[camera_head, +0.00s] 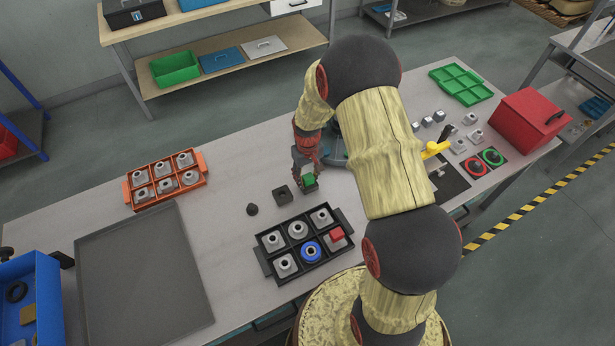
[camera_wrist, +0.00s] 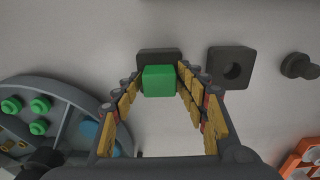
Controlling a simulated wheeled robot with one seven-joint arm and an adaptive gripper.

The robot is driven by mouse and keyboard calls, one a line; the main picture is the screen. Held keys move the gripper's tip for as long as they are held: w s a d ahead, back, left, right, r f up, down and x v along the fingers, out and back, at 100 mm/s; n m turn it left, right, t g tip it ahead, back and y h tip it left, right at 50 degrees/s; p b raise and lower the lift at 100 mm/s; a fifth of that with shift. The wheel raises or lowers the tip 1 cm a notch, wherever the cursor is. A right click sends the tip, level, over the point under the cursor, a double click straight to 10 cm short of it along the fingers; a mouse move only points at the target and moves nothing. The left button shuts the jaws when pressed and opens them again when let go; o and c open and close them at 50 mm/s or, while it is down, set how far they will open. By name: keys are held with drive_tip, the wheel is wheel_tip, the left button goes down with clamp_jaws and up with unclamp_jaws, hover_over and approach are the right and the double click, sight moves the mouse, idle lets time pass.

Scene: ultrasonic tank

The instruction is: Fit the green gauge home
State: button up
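The green gauge (camera_wrist: 159,81) is a small green block between my fingertips in the wrist view. In the head view it shows as a small green top (camera_head: 309,179) under my gripper (camera_head: 304,163). My gripper (camera_wrist: 159,74) appears closed on the gauge, with the fingers close along both sides. A dark square block (camera_wrist: 159,56) shows just beyond the gauge, and I cannot tell whether the gauge touches it or sits in it. A second dark square block (camera_head: 282,194) with a round hole stands beside it. That block is to the right in the wrist view (camera_wrist: 231,68).
A small dark round piece (camera_head: 252,210) lies near the holed block. A black compartment tray (camera_head: 262,262) with several grey parts, a blue ring and a red block is close in front. An orange tray (camera_head: 130,196) is at the left.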

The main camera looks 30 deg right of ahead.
drive_tip(key=shift+o, duration=0.3)
wheel_tip(320, 180, up, 12)
idle(0.5)
drive_tip(key=shift+s, duration=0.1)
idle(0.4)
drive_tip(key=s+a+r+t+b, duration=0.2)
drive_tip(key=s+a+r+b, duration=0.1)
drive_tip(key=s, duration=0.5)
drive_tip(key=s+a+r+t+b, duration=0.1)
drive_tip(key=s+a+r+b, duration=0.3)
drive_tip(key=s+r+b, duration=0.1)
drive_tip(key=s+a+r+t+b, duration=0.2)
drive_tip(key=s+r, duration=0.4)
drive_tip(key=s, duration=0.4)
drive_tip(key=shift+s+a+t+b, duration=0.3)
drive_tip(key=shift+a+b, duration=0.55)
drive_tip(key=shift+b, duration=0.2)
